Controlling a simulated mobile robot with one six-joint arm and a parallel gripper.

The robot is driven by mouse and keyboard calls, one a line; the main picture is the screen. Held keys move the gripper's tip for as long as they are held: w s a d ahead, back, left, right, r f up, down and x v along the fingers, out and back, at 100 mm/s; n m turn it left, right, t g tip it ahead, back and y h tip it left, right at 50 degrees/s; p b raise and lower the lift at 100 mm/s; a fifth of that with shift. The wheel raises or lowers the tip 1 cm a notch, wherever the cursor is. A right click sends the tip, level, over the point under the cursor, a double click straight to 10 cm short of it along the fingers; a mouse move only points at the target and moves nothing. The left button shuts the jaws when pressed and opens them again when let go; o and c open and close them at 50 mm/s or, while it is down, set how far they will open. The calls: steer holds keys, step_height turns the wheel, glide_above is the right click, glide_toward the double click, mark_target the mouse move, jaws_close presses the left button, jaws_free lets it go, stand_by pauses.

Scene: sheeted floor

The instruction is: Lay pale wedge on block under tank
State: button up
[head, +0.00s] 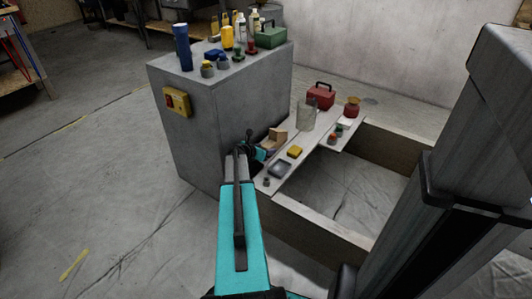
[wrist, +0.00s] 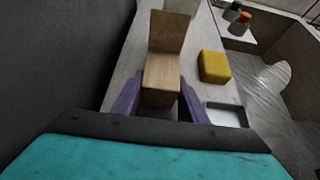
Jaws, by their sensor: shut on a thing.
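A pale wooden piece (wrist: 162,76), which I take to be the pale wedge, sits between the two purple fingers of my gripper (wrist: 158,102) in the wrist view. My gripper is shut on it. In the head view my gripper (head: 262,150) is low beside the grey cabinet, and the wooden piece (head: 277,137) shows just beyond it, over the pale board. I cannot tell whether it touches the board. A clear tank (head: 306,116) stands further back on the board. I cannot make out a separate block under the tank.
A yellow block (head: 295,152) and a shallow grey tray (head: 279,169) lie right of my gripper. A red toolbox (head: 321,96) and red jar (head: 352,107) stand behind. The tall grey cabinet (head: 228,125) borders the left. An open pit (head: 345,185) lies to the right.

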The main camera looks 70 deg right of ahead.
stand_by(0.3)
steer(key=o, duration=1.1)
steer(key=shift+r, duration=0.1)
steer(key=shift+p+v, duration=0.35)
steer(key=shift+v, duration=0.6)
steer(key=p+v, duration=0.2)
steer(key=v, duration=0.8)
steer(key=shift+s, duration=0.1)
